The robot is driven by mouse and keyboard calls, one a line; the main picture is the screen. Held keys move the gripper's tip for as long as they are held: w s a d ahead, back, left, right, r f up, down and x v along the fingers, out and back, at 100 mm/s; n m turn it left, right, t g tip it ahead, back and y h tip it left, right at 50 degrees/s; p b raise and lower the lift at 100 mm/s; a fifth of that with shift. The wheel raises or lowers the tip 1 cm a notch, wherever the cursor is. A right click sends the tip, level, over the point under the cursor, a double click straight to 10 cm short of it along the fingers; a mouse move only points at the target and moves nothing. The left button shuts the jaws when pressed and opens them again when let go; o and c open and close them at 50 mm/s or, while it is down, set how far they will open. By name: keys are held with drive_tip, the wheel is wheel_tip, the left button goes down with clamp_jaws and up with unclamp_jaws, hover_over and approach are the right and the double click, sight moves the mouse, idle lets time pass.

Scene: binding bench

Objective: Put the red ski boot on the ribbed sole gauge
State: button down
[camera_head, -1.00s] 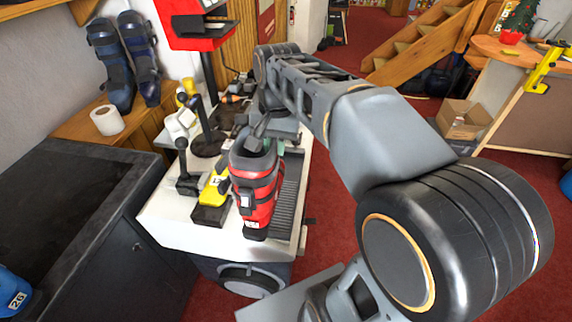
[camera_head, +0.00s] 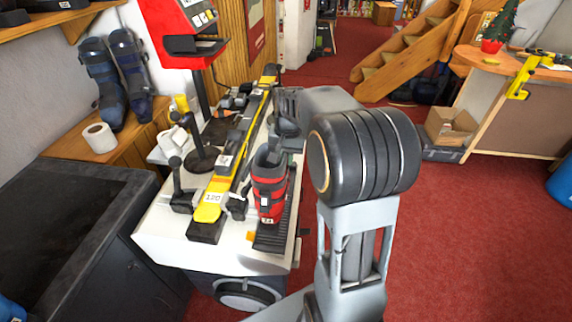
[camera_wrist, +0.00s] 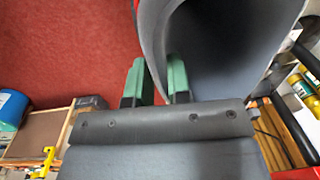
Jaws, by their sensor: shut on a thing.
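The red ski boot (camera_head: 268,188), with black bands and a dark grey cuff, stands upright in the head view. The ribbed sole gauge (camera_head: 273,238) is a dark ribbed strip along the right side of the white bench. The boot appears over the gauge, covering part of it; I cannot tell whether its sole touches. In the wrist view, the green-tipped fingers of my gripper (camera_wrist: 159,82) straddle the wall of the boot's grey cuff (camera_wrist: 215,50), shut on it. In the head view the fingers are hard to make out behind the boot.
A yellow and black ski (camera_head: 210,205) lies along the bench (camera_head: 185,245), left of the boot. A black clamp-like stand (camera_head: 180,190) and a red machine (camera_head: 185,45) stand further left. Dark boots (camera_head: 115,80) and a white roll (camera_head: 99,138) sit on a wooden shelf. Red carpet lies open at right.

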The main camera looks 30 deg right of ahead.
drive_tip(key=shift+w+d+f, duration=0.15)
drive_tip(key=shift+d+f, duration=0.05)
drive_tip(key=shift+w+d+f, duration=0.15)
drive_tip(key=shift+f, duration=1.65)
drive_tip(key=c, duration=1.5)
unclamp_jaws()
drive_tip(key=shift+f, duration=0.15)
drive_tip(key=o, duration=0.4)
drive_tip(key=shift+o, duration=0.2)
